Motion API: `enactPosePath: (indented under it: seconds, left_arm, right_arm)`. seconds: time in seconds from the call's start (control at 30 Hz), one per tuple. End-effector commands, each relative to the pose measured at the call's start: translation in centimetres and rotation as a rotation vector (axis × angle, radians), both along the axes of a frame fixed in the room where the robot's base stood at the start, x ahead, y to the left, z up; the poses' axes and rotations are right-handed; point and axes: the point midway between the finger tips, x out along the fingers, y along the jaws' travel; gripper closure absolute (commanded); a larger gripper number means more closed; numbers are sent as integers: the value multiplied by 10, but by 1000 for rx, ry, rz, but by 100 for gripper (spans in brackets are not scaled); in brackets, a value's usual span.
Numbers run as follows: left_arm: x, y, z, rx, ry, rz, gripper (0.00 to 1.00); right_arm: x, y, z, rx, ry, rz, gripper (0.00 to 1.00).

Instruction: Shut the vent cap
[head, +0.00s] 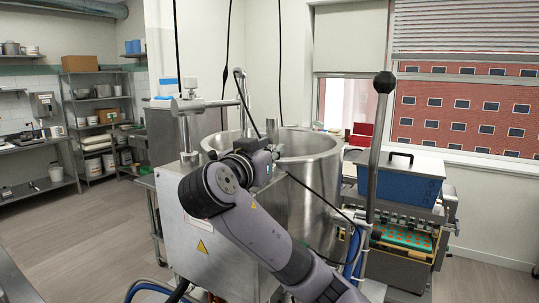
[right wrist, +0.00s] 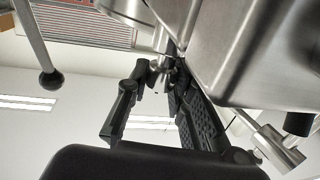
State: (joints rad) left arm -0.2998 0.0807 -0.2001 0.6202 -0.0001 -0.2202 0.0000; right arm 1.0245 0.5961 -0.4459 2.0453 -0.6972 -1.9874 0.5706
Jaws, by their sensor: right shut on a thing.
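My right gripper (right wrist: 160,72) is shut on a small bright metal part (right wrist: 164,62) at the steel machine, seen between its fingertips in the right wrist view. It looks like the vent cap, but it is small and partly covered by the fingers. In the head view my right arm reaches in from the bottom right. Its wrist is in front of the open steel kettle (head: 318,190), and the fingers and held part are mostly hidden there. How far the cap is closed cannot be told. My left gripper is out of view.
A tall lever with a black ball (head: 384,83) stands right of the kettle. A blue box (head: 400,180) sits on the machine at the right. A metal fitting (head: 190,101) tops the cabinet at the left. Black cables hang near the arm.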

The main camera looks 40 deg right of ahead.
Motion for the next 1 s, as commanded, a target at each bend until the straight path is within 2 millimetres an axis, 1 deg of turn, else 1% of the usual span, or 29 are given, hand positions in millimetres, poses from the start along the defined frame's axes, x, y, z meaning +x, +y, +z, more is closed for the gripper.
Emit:
enactPosePath:
  seconds: [0.03, 0.1, 0.43, 0.67, 1.0]
  left_arm:
    - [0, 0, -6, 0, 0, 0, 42]
    - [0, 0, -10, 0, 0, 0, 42]
    - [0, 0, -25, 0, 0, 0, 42]
    - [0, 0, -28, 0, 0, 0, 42]
    - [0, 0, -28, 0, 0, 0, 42]
  right_arm:
    - [2, 2, -5, 5, 4, -38, 100]
    - [2, 1, -5, 3, 5, -96, 100]
    - [1, 0, -3, 0, 5, -293, 100]
    - [1, 0, -2, -1, 4, -353, 100]
    - [0, -1, -1, -1, 3, -367, 100]
